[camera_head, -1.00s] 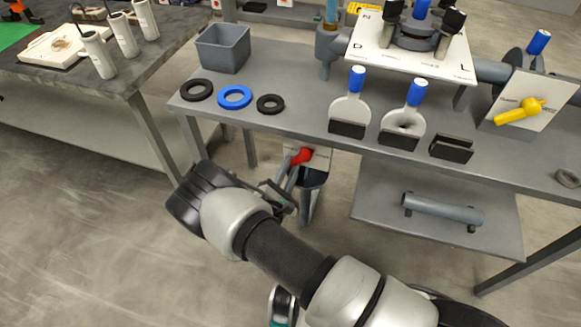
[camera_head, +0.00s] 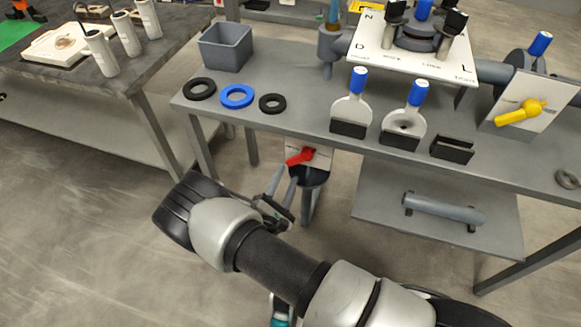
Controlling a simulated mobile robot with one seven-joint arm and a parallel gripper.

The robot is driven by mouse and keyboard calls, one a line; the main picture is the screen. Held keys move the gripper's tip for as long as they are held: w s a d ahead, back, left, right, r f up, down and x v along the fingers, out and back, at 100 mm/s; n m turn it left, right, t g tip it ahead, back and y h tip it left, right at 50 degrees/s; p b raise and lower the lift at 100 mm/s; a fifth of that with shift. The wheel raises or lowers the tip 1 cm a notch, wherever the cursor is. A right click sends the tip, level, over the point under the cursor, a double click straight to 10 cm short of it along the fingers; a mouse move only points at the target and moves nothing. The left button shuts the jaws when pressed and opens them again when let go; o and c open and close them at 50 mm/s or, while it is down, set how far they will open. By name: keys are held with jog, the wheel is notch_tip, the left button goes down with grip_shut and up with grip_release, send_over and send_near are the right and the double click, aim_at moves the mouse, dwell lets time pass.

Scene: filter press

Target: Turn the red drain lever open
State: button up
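The red drain lever (camera_head: 300,157) is below the front edge of the grey bench, in front of a white label plate (camera_head: 322,157). It lies nearly level, its left end slightly lower. A dark funnel-like drain cup (camera_head: 311,177) is just under it. My gripper (camera_head: 284,174) is below and left of the lever, its two light fingers pointing up towards it. The fingers are apart with nothing visible between them. A small gap seems to separate the fingertips from the lever. The lettering on the plate is too small to read.
The bench (camera_head: 290,118) overhangs the lever and carries black and blue rings, a grey bin (camera_head: 225,47) and blue-handled paddles. A yellow lever (camera_head: 521,113) is at right. A lower shelf (camera_head: 380,215) is right of the drain cup. The floor at left is open.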

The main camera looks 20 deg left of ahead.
jog(key=s+p, duration=0.1)
jog(key=s, duration=1.1)
jog(key=shift+a, duration=0.2)
jog(key=w+d+r+m+g+h, duration=0.2)
jog(key=w+d+r+m+h, duration=0.1)
jog(key=r+h, duration=0.15)
jog(key=w+d+r+m+g+h, duration=0.1)
jog(key=w+d+r+m+h, duration=0.2)
jog(key=r, duration=0.3)
jog(key=s+d+r+m+g, duration=0.3)
jog(key=d+r+m+g, duration=1.05)
jog(key=d+r, duration=0.7)
jog(key=s+d+r+m+t+y, duration=0.45)
jog(key=s+r+m+y, duration=0.35)
jog(key=r, duration=0.4)
notch_tip(320, 180, up, 20)
jog(key=n+p, duration=0.1)
jog(key=p, duration=1.9)
jog(key=shift+s+d+f, duration=0.15)
jog(key=shift+s, duration=0.15)
